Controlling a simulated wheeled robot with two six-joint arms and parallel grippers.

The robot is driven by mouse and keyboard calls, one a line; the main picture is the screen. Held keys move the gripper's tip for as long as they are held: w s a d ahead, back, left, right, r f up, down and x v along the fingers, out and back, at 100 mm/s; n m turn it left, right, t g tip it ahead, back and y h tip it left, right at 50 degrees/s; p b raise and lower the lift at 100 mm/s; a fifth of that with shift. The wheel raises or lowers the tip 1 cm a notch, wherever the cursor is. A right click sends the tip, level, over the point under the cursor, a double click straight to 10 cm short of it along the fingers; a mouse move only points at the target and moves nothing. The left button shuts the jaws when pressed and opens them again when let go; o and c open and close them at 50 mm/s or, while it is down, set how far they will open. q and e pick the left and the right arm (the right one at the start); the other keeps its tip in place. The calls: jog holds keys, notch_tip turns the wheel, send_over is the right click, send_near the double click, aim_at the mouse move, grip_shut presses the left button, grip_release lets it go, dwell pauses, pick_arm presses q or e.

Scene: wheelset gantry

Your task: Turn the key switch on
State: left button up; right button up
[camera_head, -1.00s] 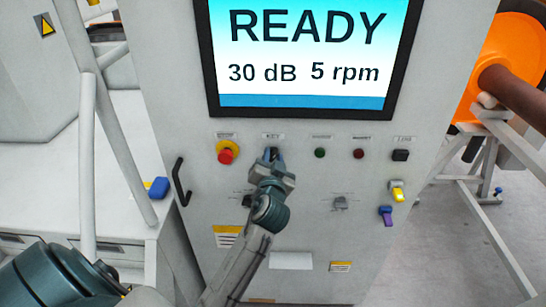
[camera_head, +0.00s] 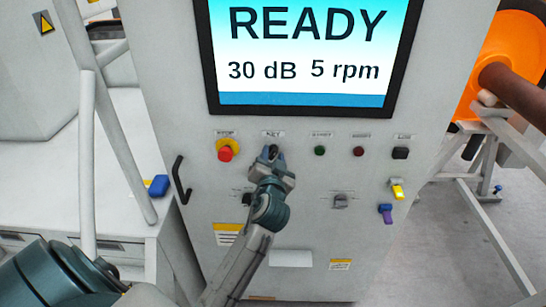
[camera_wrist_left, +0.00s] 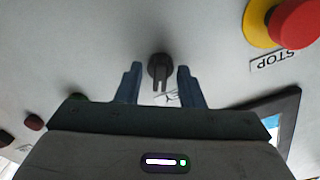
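The key switch (camera_wrist_left: 160,68) is a small dark knob on the grey cabinet front. In the left wrist view it sits between the two blue fingers of my left gripper (camera_wrist_left: 158,82), with a gap on each side. The fingers are open and do not touch it. In the head view my left gripper (camera_head: 271,156) is at the panel just below the key label (camera_head: 273,134), and the switch (camera_head: 273,150) is partly hidden by it. My right gripper is not in view.
A red stop button (camera_head: 226,152) on a yellow base is left of the gripper. Green (camera_head: 320,151) and red (camera_head: 358,152) buttons and a black switch (camera_head: 400,153) are to the right. The screen (camera_head: 305,55) above reads READY. A black handle (camera_head: 180,181) is at the cabinet's left edge.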

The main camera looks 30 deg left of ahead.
pick_arm(q)
jog(key=b+v, duration=0.3)
jog(key=v, duration=0.7)
jog(key=shift+s+b, duration=0.2)
jog(key=shift+b, duration=0.1)
jog(key=shift+d+f, duration=0.1)
